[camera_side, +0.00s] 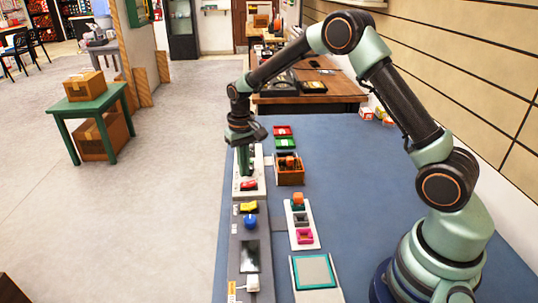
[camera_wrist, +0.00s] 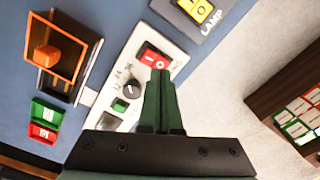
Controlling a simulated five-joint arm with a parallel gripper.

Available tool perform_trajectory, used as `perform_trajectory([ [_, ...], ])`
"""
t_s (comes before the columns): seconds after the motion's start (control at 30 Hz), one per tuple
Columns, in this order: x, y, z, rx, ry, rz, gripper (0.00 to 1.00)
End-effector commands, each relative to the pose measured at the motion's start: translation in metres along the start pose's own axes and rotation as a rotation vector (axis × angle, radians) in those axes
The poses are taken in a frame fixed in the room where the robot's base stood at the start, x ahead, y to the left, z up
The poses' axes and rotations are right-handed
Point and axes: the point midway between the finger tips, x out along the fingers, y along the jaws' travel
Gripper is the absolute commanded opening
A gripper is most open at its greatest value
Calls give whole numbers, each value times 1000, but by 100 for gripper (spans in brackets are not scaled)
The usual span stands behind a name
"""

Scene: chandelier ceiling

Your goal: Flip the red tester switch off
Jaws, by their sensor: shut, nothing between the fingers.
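The red tester switch (camera_side: 248,185) is a rocker on a white panel (camera_side: 255,165) along the left side of the blue table. In the wrist view the red switch (camera_wrist: 153,56) has white marks on its face, and I cannot tell which end is pressed down. My gripper (camera_side: 245,172) points down over the panel, just beyond the red switch. In the wrist view my gripper (camera_wrist: 161,73) is shut and empty, its green fingertips at the switch's lower right edge and hiding a little of it. Whether they touch it is unclear.
A black knob (camera_wrist: 131,89) sits on the same panel beside the fingers. A yellow lamp switch (camera_side: 248,207) and a blue knob (camera_side: 250,221) lie nearer the camera. An orange-brown box (camera_side: 290,172) stands right of the panel.

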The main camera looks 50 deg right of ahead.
Motion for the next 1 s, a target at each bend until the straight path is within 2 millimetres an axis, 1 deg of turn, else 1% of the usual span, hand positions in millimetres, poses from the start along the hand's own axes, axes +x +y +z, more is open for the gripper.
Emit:
perform_trajectory([
  [0.1,-10,0,-1,0,3,-1,0],
  [0.5,-38,0,-1,0,3,-1,0],
  [0.63,-42,0,0,0,1,0,0],
  [0.9,-42,0,0,0,1,0,0],
  [1.0,-48,0,2,-4,8,-2,0],
])
